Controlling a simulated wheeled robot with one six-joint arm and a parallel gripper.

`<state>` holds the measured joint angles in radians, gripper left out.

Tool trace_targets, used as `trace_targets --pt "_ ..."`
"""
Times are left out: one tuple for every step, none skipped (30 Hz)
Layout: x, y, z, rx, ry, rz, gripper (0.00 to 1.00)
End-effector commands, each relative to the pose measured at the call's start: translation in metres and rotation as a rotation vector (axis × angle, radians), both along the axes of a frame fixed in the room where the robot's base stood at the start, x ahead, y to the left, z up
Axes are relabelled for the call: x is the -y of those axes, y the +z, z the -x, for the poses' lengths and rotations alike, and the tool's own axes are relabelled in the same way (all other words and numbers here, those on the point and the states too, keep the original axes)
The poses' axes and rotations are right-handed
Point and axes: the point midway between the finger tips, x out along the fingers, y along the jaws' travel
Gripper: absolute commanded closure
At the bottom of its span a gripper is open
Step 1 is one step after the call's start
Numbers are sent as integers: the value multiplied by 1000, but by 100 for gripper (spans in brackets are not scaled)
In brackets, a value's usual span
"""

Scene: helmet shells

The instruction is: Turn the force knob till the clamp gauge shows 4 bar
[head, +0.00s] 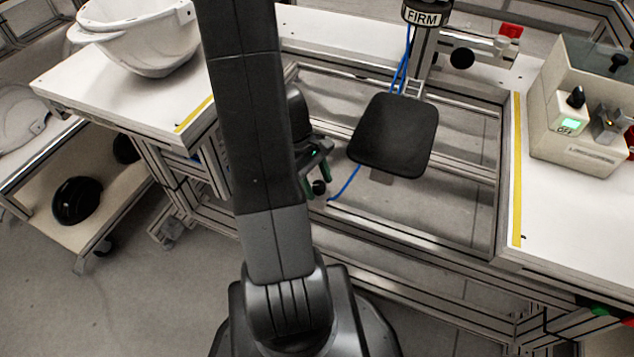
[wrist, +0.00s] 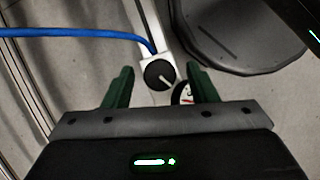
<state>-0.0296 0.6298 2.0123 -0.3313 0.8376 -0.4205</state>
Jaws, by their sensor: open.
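The force knob (wrist: 159,75) is a round black knob with a white pointer line, on a pale block with a blue hose, in the wrist view. The pointer slants down to the right. The clamp gauge (wrist: 185,95) is a small white dial with a red mark just right of the knob. It is partly hidden by my gripper, and its reading cannot be made out. My gripper (wrist: 160,70) is open, with one green finger on each side of the knob and gaps visible. In the head view my gripper (head: 318,168) is beside my arm, left of the black pad.
The black pad (head: 394,135) hangs under a "FIRM" label (head: 422,17). A white shell (head: 140,38) stands on the left table. A beige device (head: 575,150) with an "OFF" screen stands on the right table. A black shell (head: 76,200) lies on a low cart.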

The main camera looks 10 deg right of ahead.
Motion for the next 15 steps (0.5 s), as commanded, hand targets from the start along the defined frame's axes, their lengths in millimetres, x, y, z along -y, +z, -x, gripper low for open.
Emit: trace_targets --pt "0 -1 0 0 0 0 48" --pt "0 0 0 0 0 0 48" --pt "0 0 0 0 0 0 48" --pt "0 0 0 0 0 0 48" --pt "0 0 0 0 0 0 48" --pt "0 0 0 0 0 0 48" --pt "0 0 0 0 0 0 50" --pt "0 0 0 0 0 0 55" --pt "0 0 0 0 0 0 63" --pt "0 0 0 0 0 0 69" --pt "0 0 0 0 0 0 75" --pt "0 0 0 0 0 0 83" --pt "0 0 0 0 0 0 89" --pt "0 0 0 0 0 0 92" --pt "0 0 0 0 0 0 92"
